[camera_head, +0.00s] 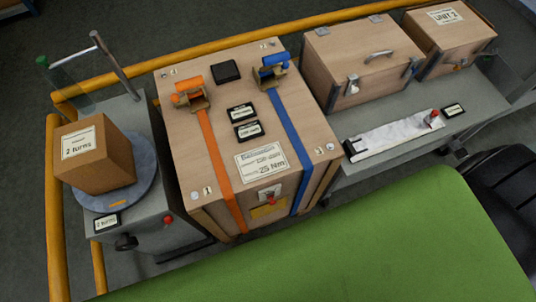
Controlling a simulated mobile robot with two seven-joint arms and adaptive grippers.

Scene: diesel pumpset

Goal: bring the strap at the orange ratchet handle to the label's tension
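A wooden crate (217,108) stands in the middle of the camera_head view. An orange strap (221,165) runs over its top and down its front. The orange ratchet handle (187,98) sits at the strap's far end, on the crate's upper left. A blue strap (285,130) with a blue ratchet handle (272,67) lies to its right. A white label (262,161) on the crate top reads 25 Nm. Two small dark displays (248,130) lie between the straps; I cannot read their values. Neither of my grippers shows, and nothing touches the orange handle.
Left, a brown box (92,158) marked 2 turns stands on a round grey plate (131,198). Right, two wooden boxes stand behind a white strip (396,136) on a grey bench (372,110). Yellow rails (52,222) run left and behind. A green surface (370,250) fills the front.

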